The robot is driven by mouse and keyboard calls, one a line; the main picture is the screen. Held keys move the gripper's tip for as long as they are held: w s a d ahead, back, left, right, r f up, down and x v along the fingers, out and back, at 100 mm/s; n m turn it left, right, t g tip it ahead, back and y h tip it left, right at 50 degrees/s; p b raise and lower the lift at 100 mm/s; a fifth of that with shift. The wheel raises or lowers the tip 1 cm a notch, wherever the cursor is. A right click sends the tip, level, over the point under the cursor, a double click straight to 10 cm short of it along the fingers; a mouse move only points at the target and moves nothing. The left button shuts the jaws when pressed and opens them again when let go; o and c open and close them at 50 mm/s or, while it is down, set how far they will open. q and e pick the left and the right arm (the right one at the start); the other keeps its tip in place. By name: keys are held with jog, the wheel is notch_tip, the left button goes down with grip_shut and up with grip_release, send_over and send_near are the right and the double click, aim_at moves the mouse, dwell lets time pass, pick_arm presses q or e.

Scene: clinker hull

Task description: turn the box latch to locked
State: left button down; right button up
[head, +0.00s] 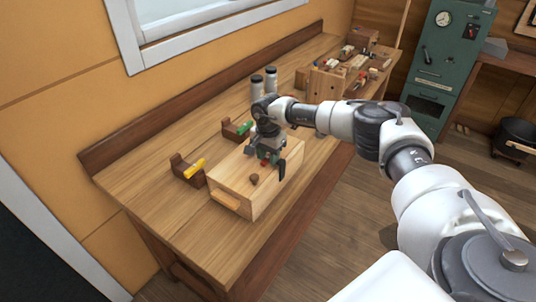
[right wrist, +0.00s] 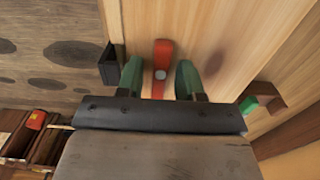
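The red latch (right wrist: 161,62) with a grey pivot shows in the right wrist view, roughly in line with the fingers. A dark block (right wrist: 111,64) sits left of it at the box edge, and it also shows in the head view (head: 282,169). My right gripper (right wrist: 158,78) is open above the box. Its green fingertips are on either side of the latch, with visible gaps. In the head view the gripper (head: 268,155) partly hides the latch. My left gripper is not in view.
Brown holders with a yellow piece (head: 194,168) and a green piece (head: 244,128) stand behind the box. Two grey canisters (head: 264,82) stand farther back, and wooden fixtures (head: 326,82) fill the far end. The bench's near left area is clear.

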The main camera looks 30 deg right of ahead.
grip_shut()
jog(key=m, duration=0.2)
jog(key=shift+m+b, duration=0.4)
jog(key=m, duration=0.3)
jog(key=shift+m+b, duration=0.35)
jog(key=shift+m, duration=0.05)
jog(key=m, duration=1.1)
jog(key=shift+r, duration=0.1)
jog(key=shift+o, duration=0.9)
grip_release()
